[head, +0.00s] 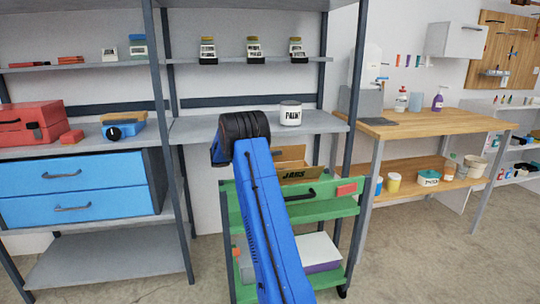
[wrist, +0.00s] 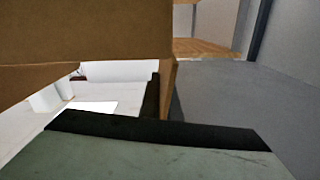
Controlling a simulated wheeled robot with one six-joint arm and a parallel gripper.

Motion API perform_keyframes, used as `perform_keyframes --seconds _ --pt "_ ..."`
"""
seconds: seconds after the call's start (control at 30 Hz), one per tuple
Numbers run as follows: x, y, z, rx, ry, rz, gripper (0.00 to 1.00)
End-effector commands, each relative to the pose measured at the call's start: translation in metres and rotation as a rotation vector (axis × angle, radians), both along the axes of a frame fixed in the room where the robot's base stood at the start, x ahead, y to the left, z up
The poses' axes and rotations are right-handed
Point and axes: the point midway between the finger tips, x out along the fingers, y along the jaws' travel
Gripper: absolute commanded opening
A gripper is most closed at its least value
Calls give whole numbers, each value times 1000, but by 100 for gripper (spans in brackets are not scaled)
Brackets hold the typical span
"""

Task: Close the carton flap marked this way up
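A brown carton (head: 298,174) marked JARS stands on top of the green cart, partly behind my blue arm. A cardboard panel stands up at its back, and its top looks open. No "this way up" marking is readable. In the wrist view brown cardboard (wrist: 90,30) fills the upper left, very close, with its edge near the middle. My gripper (wrist: 152,98) shows there as a dark narrow piece rising from a black bar, just below and beside the cardboard. I cannot tell whether it touches. In the head view my arm hides the gripper.
A white PAINT can (head: 290,113) stands on the grey shelf behind. Shelving posts flank the cart. A wooden bench (head: 440,122) is at right, with open floor before it.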

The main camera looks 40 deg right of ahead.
Motion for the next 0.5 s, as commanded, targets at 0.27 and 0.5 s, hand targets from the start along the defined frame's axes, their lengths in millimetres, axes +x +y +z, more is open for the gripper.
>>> perform_keyframes --seconds 0.27,0.5 --pt "-7 2 -2 -65 -103 -1 0" --pt "-11 5 -4 -113 -183 -1 0"
